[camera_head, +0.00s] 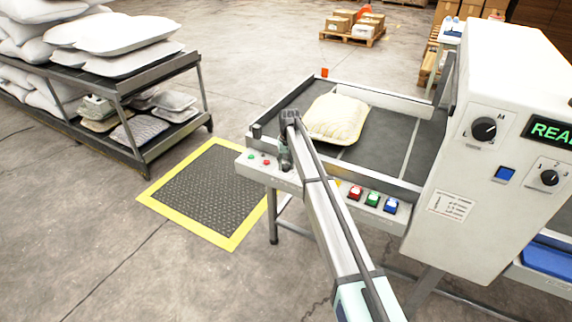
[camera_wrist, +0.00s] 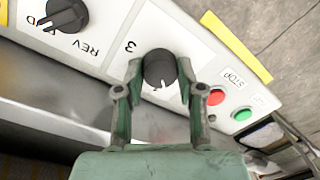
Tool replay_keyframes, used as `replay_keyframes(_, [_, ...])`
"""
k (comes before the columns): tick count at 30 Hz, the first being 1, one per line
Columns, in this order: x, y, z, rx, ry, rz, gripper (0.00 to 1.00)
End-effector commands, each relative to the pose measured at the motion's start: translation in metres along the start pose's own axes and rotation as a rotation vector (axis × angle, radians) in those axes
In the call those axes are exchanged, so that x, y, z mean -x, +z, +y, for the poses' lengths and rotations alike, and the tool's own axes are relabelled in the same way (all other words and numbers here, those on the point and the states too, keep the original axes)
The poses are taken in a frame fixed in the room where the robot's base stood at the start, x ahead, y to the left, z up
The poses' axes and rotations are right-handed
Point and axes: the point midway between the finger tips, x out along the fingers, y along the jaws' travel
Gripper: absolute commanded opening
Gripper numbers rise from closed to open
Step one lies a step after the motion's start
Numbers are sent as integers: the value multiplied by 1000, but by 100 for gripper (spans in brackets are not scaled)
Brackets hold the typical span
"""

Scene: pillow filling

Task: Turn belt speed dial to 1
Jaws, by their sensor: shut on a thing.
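The black dial (camera_wrist: 160,66) sits on a light panel in the wrist view, with a printed "3" to its upper left. A small white mark shows on the dial's lower part; other numbers are hidden or out of view. My gripper (camera_wrist: 159,68) is shut on the dial, one finger on each side. In the head view my gripper (camera_head: 286,160) is at the left part of the conveyor's control panel (camera_head: 320,187), and the arm covers the dial there.
A second black knob (camera_wrist: 65,14) marked "REV" is left of the dial. A red stop button (camera_wrist: 216,97) and a green button (camera_wrist: 242,115) lie close on the right. A filled pillow (camera_head: 336,117) rests on the conveyor (camera_head: 385,140). A white machine (camera_head: 480,200) stands at right.

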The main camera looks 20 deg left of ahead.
Motion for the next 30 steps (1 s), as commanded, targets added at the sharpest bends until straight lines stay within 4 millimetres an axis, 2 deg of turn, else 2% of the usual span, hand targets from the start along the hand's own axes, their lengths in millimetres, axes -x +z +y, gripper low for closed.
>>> replay_keyframes(12, [-1, 1, 0, -271, 0, 14, 3])
replay_keyframes(30, [-2, 2, 0, -339, 1, 17, 3])
